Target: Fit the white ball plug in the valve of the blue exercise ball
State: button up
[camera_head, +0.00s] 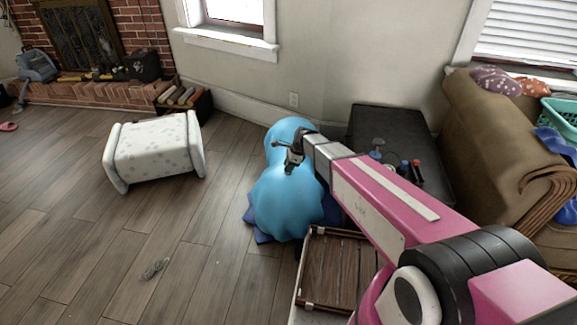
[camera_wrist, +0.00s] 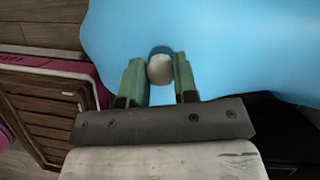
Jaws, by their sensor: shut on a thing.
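The blue exercise ball (camera_head: 283,200) rests on the floor near the wall, misshapen, with a bulging upper part. In the wrist view its blue surface (camera_wrist: 225,45) fills the upper middle. My gripper (camera_wrist: 160,78) has its two green fingers closed around the round, whitish ball plug (camera_wrist: 160,69). The plug lies against or just in front of a dark round spot on the ball, which looks like the valve (camera_wrist: 160,50). The plug covers most of that spot, so I cannot tell how deep it sits. In the head view my gripper (camera_head: 289,159) is over the ball, and the plug is too small to make out.
A wooden-slatted tray (camera_head: 335,270) is in front of the ball. A black table (camera_head: 392,125) with small items stands behind my arm, beside a brown sofa (camera_head: 500,150). A white patterned stool (camera_head: 155,150) is at the left. Open wood floor lies between.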

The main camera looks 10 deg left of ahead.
jog(key=shift+f, duration=0.9)
dwell(0.5)
jog(key=o, duration=1)
jog(key=v, duration=1.1)
jog(key=s+d+r+n+h, duration=0.1)
jog(key=s+d+n, duration=0.4)
jog(key=d, duration=0.6)
jog(key=s+d+r+n+h, duration=0.1)
jog(key=s+d+n, duration=0.4)
jog(key=d, duration=0.7)
jog(key=s+d+r+n+t+h, duration=0.1)
jog(key=s+d+n, duration=0.3)
jog(key=d, duration=0.8)
jog(key=shift+s+r+n+h, duration=0.4)
jog(key=shift+s+h, duration=0.3)
